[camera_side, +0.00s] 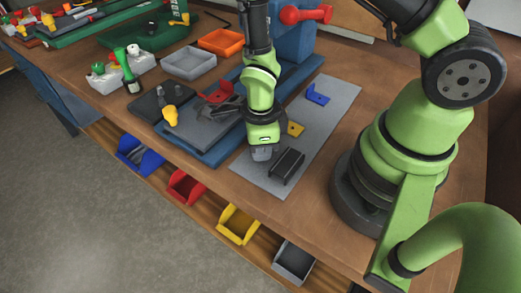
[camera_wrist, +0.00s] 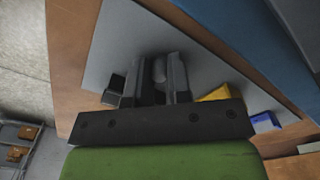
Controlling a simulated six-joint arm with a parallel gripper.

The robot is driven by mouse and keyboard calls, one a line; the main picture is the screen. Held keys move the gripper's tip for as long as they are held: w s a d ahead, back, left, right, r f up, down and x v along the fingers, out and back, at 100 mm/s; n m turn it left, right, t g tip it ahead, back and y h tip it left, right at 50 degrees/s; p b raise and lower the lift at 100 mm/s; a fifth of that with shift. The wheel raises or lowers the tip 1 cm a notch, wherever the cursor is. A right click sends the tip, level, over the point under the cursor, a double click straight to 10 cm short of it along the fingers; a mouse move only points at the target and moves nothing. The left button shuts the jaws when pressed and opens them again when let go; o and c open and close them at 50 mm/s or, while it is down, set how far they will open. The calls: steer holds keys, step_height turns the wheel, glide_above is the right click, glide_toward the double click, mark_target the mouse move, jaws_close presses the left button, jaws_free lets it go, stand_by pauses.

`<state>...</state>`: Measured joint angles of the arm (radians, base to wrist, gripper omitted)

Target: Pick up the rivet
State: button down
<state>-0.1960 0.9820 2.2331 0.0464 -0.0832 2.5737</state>
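My gripper (camera_side: 262,153) points down, low over the grey mat, beside a black channel-shaped part (camera_side: 287,165). In the wrist view, my gripper's two fingers (camera_wrist: 161,78) stand a small gap apart over the mat. A small grey rounded thing (camera_wrist: 159,70) shows in that gap; it may be the rivet, but its shape is mostly hidden. I cannot tell whether the fingers press on it. The rivet cannot be made out in the side view. The black part shows left of the fingers in the wrist view (camera_wrist: 115,86).
The grey mat (camera_side: 335,105) also holds a yellow bracket (camera_side: 294,129) and a blue bracket (camera_side: 317,94). Coloured bins, including a yellow one (camera_side: 238,224), hang below the table's front edge.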

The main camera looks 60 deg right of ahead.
steer(key=shift+r, duration=0.1)
steer(key=w+d+r+n, duration=0.2)
steer(key=r+n, duration=0.6)
steer(key=n, duration=0.5)
steer(key=w+d+r+n, duration=0.2)
steer(key=r+n, duration=0.7)
steer(key=n, duration=0.5)
steer(key=shift+d+r, duration=0.25)
steer(key=shift+d, duration=0.05)
